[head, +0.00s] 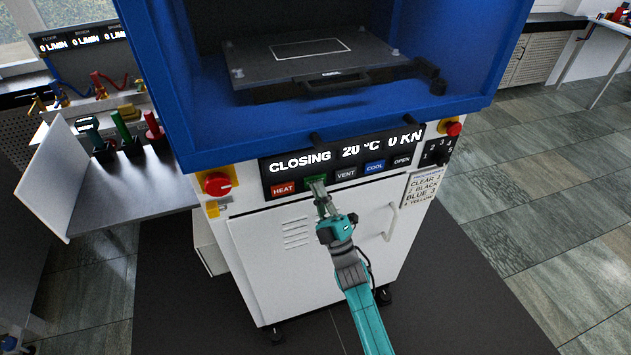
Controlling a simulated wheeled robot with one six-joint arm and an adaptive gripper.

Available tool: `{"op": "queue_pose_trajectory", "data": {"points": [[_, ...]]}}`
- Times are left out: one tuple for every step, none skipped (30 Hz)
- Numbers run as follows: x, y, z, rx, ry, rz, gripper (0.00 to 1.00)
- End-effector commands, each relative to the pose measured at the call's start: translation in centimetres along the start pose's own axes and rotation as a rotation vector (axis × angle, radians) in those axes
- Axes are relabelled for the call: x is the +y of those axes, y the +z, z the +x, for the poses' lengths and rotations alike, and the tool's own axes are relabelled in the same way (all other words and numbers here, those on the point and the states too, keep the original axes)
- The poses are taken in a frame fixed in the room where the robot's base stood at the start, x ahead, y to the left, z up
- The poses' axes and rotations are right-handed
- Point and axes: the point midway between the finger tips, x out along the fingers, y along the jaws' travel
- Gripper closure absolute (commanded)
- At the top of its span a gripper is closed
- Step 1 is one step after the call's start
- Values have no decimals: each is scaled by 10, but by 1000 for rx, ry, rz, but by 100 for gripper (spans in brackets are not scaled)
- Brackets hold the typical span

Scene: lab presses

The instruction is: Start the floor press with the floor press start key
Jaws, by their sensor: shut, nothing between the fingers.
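The floor press (310,240) is a white cabinet with a blue frame on top. Its black panel (335,153) reads "CLOSING", "20 °C" and "0 KN". Below the readout is a row of keys: a red HEAT key (284,190), a green key mostly covered by my gripper, a grey VENT key (346,173), a blue COOL key (375,167) and a black OPEN key (402,161). My gripper (317,184) is shut and empty, its tips at the green key, whose label is hidden. I cannot tell whether the tips touch it.
A red knob (217,185) sits left of the panel and a red button (454,129) on the right. A dark platen (318,65) lies inside the blue frame. A side table (115,190) with coloured-handled tools stands left. Open tiled floor (520,180) lies right.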

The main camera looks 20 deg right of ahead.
Motion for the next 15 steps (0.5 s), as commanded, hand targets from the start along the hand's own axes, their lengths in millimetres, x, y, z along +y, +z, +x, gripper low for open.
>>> {"op": "queue_pose_trajectory", "data": {"points": [[1, -1, -2, -1, -1, 0, 100], [1, -2, -3, -1, -1, 0, 100], [2, -2, -4, -1, -1, 0, 100], [3, -3, -5, -1, -1, 0, 100], [4, -4, -6, -1, -1, 0, 100], [5, -5, -8, -1, 0, 0, 100], [6, -6, -8, 0, 0, 0, 100], [6, -6, -9, 0, 0, 0, 100], [7, -7, -10, 0, 0, 0, 100], [7, -7, -10, 0, 0, 0, 100], [7, -7, -10, 0, 0, 0, 100], [7, -7, -10, 0, 0, 0, 100], [7, -7, -10, 0, 0, 0, 100], [7, -7, -10, 0, 0, 0, 100], [7, -7, -10, 0, 0, 0, 100]]}}
